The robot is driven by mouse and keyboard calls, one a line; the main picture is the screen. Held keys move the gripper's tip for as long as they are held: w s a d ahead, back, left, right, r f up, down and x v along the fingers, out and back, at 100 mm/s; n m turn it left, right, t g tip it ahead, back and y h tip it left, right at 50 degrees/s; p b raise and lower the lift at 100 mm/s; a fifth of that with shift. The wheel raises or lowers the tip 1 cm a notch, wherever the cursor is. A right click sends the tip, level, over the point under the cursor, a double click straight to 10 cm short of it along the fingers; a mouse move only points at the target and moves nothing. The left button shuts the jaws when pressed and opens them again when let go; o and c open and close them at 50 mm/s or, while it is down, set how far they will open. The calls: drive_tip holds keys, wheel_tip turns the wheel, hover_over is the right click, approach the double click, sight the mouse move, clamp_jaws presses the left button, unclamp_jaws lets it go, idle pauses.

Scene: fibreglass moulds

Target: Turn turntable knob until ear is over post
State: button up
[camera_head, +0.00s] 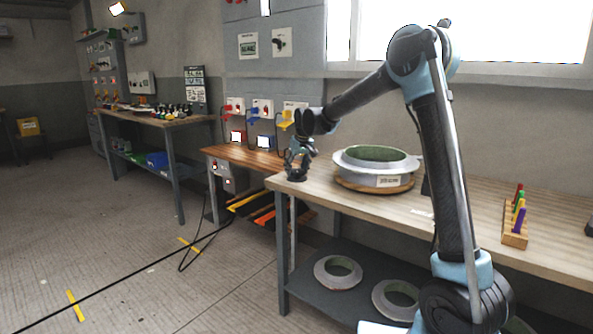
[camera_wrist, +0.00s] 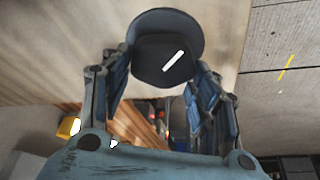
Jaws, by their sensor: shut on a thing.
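The turntable (camera_head: 350,184) is a round wooden disc on the workbench, bearing a pale round mould (camera_head: 345,165) with a green top and a white label on its side. The dark knob (camera_wrist: 150,65) has a white line pointing to the upper right in the wrist view and sits on a round dark base (camera_wrist: 165,18). My gripper (camera_head: 299,162) is at the bench's left corner, left of the turntable. In the wrist view my gripper (camera_wrist: 162,75) has one finger on each side of the knob, closed on it. I cannot make out the ear or the post.
The workbench (camera_head: 450,215) carries a wooden rack (camera_head: 515,238) of coloured pieces at right. Ring moulds (camera_head: 338,272) lie on its lower shelf. A brown bench (camera_head: 245,158) with coloured switches above stands at left. A cable (camera_head: 200,232) crosses the floor.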

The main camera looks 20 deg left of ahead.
drive_tip(key=m, duration=0.2)
drive_tip(key=m+h, duration=0.1)
drive_tip(key=m, duration=0.1)
drive_tip(key=shift+w+d+t+h, duration=0.1)
drive_tip(key=shift+w+t+h, duration=0.05)
drive_tip(key=shift+t+h, duration=0.2)
drive_tip(key=shift+d+m+h, duration=0.1)
drive_tip(key=shift+m+h, duration=0.65)
drive_tip(key=shift+m, duration=1.45)
drive_tip(key=o, duration=1.1)
drive_tip(key=shift+c, duration=0.2)
drive_tip(key=v, duration=1.1)
drive_tip(key=shift+s+r, duration=0.3)
drive_tip(key=shift+r, duration=0.05)
